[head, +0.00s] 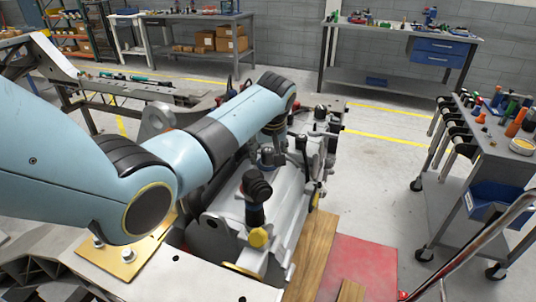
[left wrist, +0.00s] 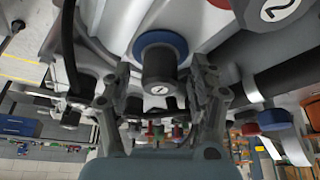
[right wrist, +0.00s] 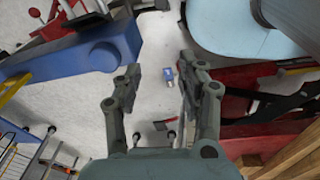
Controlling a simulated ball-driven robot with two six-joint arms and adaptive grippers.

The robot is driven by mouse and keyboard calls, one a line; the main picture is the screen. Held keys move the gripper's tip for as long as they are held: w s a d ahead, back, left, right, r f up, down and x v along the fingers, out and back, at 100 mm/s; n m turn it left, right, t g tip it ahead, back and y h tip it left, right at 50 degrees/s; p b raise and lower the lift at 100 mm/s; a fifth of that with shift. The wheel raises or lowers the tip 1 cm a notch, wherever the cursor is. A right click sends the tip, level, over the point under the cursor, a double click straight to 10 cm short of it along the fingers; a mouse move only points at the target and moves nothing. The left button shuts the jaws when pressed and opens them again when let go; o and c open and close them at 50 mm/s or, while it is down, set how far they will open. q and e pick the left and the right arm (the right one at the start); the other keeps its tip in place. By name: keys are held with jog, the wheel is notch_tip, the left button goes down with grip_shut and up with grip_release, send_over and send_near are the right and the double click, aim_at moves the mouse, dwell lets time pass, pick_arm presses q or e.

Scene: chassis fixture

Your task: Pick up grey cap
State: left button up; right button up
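My left gripper (left wrist: 161,88) is open, with one finger on each side of the cap. Gaps show between the fingers and the cap. In the head view my left gripper (head: 268,158) is at the metal chassis, partly hidden, and I cannot make out the cap there. My right gripper (right wrist: 160,82) is open and empty, with floor showing between its fingers.
The chassis (head: 285,215) carries several upright fittings, one black with a yellow base (head: 258,238), close to my left arm. A tool cart (head: 450,200) stands at the right. Workbenches (head: 400,40) are behind.

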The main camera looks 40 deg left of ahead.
aim_at(268, 148)
pick_arm(q)
jog(key=c, duration=0.8)
jog(key=shift+r, duration=0.5)
jog(key=v, duration=0.4)
jog(key=shift+w+a, duration=0.1)
jog(key=shift+w, duration=0.05)
jog(key=s+d+r, duration=0.6)
jog(key=s+d, duration=0.1)
jog(key=s, duration=0.1)
jog(key=shift+r, duration=0.2)
jog(key=shift+w, duration=0.1)
